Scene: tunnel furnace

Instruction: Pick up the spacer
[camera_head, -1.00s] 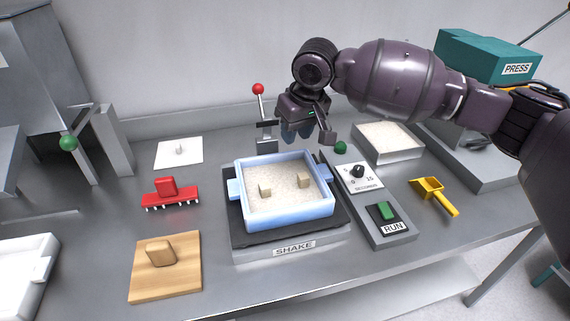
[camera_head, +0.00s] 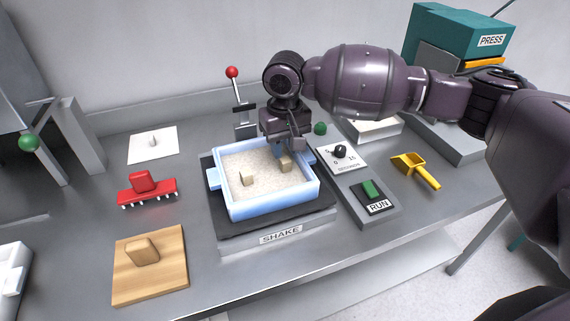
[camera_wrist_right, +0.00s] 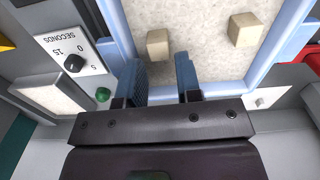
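Two small beige blocks, which look like spacers, sit in the pale granules of a blue-rimmed tray (camera_head: 268,209). One is the left block (camera_head: 247,179); the other is the right block (camera_head: 285,165). My right gripper (camera_head: 287,150) hangs over the tray's back right part, just behind and above the right block. In the right wrist view the two blue fingers of the gripper (camera_wrist_right: 161,66) stand apart with nothing between them. The right block (camera_wrist_right: 158,43) lies just beyond the fingertips, roughly centred; the left block (camera_wrist_right: 243,29) is farther off. My left gripper is not in view.
The tray stands on the SHAKE platform (camera_head: 280,236). A dial panel (camera_head: 342,158) and green RUN button (camera_head: 371,188) are to its right, with a yellow scoop (camera_head: 415,170) beyond. A red-knobbed lever (camera_head: 238,95) rises behind. A red comb-like tool (camera_head: 147,187) and wooden board (camera_head: 150,285) are left.

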